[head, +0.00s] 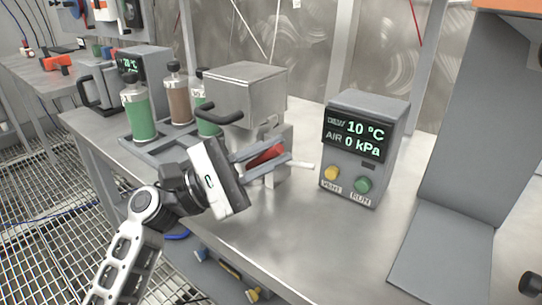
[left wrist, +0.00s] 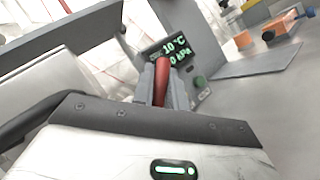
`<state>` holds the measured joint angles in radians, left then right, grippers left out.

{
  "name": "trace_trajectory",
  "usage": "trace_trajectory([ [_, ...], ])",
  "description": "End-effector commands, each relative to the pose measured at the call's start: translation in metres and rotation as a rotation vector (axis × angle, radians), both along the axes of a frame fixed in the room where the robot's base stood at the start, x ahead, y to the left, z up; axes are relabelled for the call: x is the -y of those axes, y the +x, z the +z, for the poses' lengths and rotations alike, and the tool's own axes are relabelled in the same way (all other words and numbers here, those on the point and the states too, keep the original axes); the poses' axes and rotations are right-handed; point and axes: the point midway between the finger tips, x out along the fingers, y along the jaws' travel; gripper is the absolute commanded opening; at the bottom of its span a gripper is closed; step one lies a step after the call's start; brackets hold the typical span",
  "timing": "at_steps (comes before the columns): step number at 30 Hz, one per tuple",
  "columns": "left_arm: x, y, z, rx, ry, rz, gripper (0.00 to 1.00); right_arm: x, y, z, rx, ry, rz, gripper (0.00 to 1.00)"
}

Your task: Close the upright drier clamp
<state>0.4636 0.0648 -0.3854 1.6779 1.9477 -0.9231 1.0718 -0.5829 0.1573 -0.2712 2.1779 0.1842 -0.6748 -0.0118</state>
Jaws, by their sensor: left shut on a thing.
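The upright drier is a grey metal box (head: 250,92) on the steel bench, with a dark curved handle on its front left. Below it sits the clamp, whose red lever (head: 266,154) also shows in the left wrist view (left wrist: 162,78). My left gripper (head: 264,160) comes in from the left, and its two grey fingers are shut on the red lever. In the left wrist view the lever stands up between the fingers. The clamp's latch parts are mostly hidden behind the fingers. My right gripper is not in view.
A control box (head: 364,148) reading 10 °C and 0 kPa, with yellow and green buttons, stands right of the drier. Green and brown bottles (head: 140,112) stand in a rack at left. A grey panel (head: 450,245) lies at right. The bench front (head: 290,235) is clear.

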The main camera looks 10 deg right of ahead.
Motion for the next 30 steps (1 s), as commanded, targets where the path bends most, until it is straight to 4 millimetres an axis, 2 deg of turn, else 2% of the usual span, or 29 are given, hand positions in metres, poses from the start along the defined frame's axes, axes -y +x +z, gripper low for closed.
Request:
trace_trajectory([
  [14, -0.001, 0.000, 0.000, -0.015, -0.013, 0.000, 0.00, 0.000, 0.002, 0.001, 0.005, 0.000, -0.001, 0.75],
  [15, -0.001, 0.000, 0.000, -0.015, -0.012, -0.001, 0.20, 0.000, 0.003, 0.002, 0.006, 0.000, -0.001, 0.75],
  [17, -0.001, 0.000, 0.000, -0.015, -0.012, -0.001, 0.36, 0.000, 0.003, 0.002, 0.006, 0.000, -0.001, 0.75],
  [26, -0.001, 0.000, 0.000, -0.014, -0.012, 0.000, 0.36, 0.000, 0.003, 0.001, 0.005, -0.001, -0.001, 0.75],
  [30, -0.012, 0.000, -0.005, -0.014, -0.012, 0.001, 0.36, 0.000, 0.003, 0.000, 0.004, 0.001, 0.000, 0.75],
])
